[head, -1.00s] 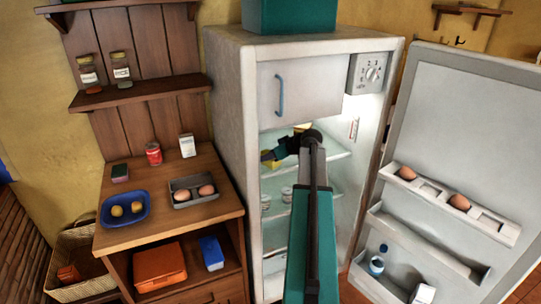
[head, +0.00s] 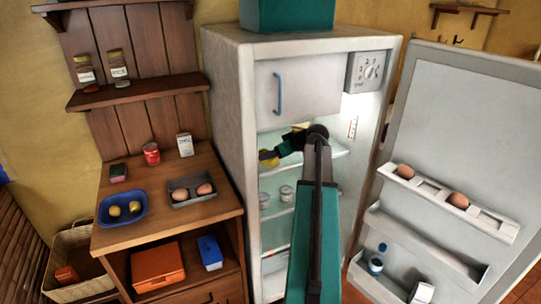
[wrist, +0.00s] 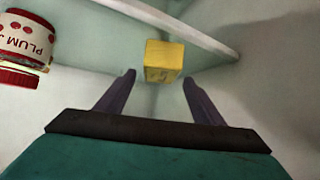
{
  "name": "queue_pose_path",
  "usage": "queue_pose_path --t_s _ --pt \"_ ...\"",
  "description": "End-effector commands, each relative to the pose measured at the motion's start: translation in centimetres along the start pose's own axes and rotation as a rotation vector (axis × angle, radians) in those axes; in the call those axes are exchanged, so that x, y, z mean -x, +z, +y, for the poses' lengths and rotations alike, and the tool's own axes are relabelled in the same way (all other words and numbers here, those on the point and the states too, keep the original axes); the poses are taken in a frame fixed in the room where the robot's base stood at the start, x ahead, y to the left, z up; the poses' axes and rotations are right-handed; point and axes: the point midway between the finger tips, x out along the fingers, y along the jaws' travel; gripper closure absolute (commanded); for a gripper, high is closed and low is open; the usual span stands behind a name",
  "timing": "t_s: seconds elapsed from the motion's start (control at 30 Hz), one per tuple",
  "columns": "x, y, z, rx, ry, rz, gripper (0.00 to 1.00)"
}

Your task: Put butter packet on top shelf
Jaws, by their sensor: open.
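The yellow butter packet (wrist: 164,60) shows in the wrist view just beyond my fingertips, roughly centred between them and apart from them. My gripper (wrist: 159,79) is open and empty. In the head view my gripper (head: 274,156) reaches left inside the open fridge at about the height of the top shelf (head: 338,150). A yellow patch shows at its fingertips and another behind it; I cannot tell which is the packet. My arm hides part of the shelves.
A plum jar (wrist: 24,42) with a red lid is at the left of the wrist view. The fridge door (head: 450,130) stands open at the right with eggs in its rack. Small white-topped jars (head: 286,193) stand on a lower shelf. A wooden counter (head: 150,235) is at the left.

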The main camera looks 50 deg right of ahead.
Motion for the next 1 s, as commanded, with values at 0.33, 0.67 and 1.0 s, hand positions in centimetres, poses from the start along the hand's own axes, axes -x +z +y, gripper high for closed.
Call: queue_pose_path --t_s 0.33,0.67,1.0 --pt "5.6 0.1 0.0 0.0 0.002 0.001 0.39" --pt "8.4 0.0 0.0 0.0 0.001 0.001 0.39" --pt "8.6 0.0 0.0 0.0 0.0 0.0 0.39"
